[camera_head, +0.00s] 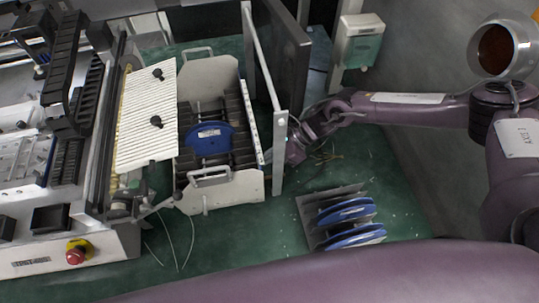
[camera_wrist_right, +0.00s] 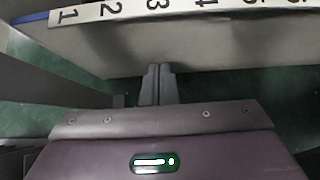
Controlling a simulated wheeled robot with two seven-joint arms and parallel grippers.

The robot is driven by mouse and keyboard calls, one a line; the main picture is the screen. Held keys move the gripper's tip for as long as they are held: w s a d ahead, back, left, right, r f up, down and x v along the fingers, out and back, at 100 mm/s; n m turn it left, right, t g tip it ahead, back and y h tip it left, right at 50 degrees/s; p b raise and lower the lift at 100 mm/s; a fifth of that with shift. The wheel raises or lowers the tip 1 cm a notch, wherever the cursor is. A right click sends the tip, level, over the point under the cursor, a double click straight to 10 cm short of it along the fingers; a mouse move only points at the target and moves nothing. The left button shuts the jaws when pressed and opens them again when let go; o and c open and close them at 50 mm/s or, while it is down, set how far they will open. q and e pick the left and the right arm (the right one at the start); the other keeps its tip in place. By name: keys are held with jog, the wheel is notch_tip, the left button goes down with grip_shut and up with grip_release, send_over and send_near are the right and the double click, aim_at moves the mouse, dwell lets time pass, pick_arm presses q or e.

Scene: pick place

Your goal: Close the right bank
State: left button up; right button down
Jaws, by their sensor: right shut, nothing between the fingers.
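A frame holding dark slotted rails and a blue reel (camera_head: 209,137) stands right of the machine, with a handle at each end. I cannot tell for sure that it is the right bank. A tall pale panel (camera_head: 279,150) stands upright along its right side. My right gripper (camera_head: 294,152) is at the right of this panel, close to its near end. In the right wrist view, my gripper (camera_wrist_right: 158,70) is shut and empty, its tips at a pale panel under a numbered white strip (camera_wrist_right: 130,11). Whether they touch it is unclear. My left gripper is out of view.
A machine (camera_head: 50,215) with a red stop button (camera_head: 76,252) fills the left. A small rack of blue reels (camera_head: 345,212) lies on the green floor (camera_head: 400,220) at front right. A dark upright panel (camera_head: 285,45) and a pale box (camera_head: 360,40) stand behind.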

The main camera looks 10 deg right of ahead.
aim_at(241, 163)
jog(key=a+b, duration=0.3)
jog(key=a, duration=0.4)
jog(key=shift+a+f+b, duration=0.1)
jog(key=shift+a+b, duration=0.1)
jog(key=shift+b, duration=0.1)
jog(key=shift+a, duration=0.1)
jog(key=shift+s+r, duration=0.1)
jog(key=shift+r, duration=0.1)
